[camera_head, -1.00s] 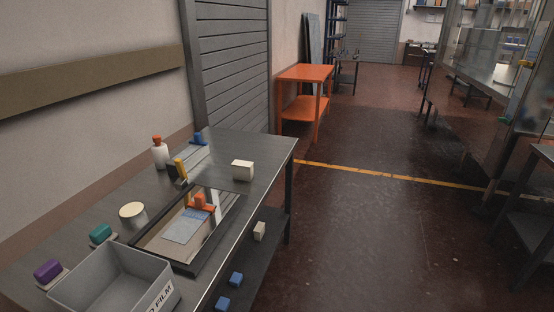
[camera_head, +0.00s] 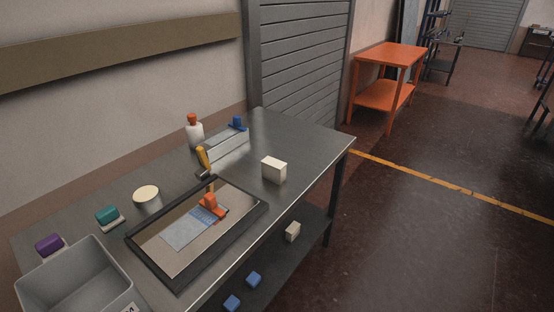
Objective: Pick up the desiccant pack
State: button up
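My gripper is not in view. A dark-rimmed tray (camera_head: 152,250) lies on the metal table (camera_head: 310,150). In it lies a flat pale blue-grey pack (camera_head: 186,232) with a bluer patch at its upper end, which may be the desiccant pack. An orange piece (camera_head: 211,203) stands at or on that end; I cannot tell whether it touches the pack. A plain off-white block (camera_head: 274,169) stands on the table behind and right of the tray; I cannot tell whether it bears any label.
A grey bin (camera_head: 110,278) stands at the near left. Teal (camera_head: 107,215) and purple (camera_head: 49,245) blocks, a pale-topped round tin (camera_head: 147,197), a yellow-handled tool (camera_head: 203,158) and an orange-capped bottle (camera_head: 195,133) line the wall side. Floor right of the table is clear.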

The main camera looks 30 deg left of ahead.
aim_at(275, 171)
jog(key=u, duration=0.5)
jog(key=i, duration=1.35)
jog(key=u, duration=0.6)
jog(key=k, duration=0.8)
jog(key=u, duration=0.2)
jog(key=i, duration=0.85)
jog(key=z, duration=0.1)
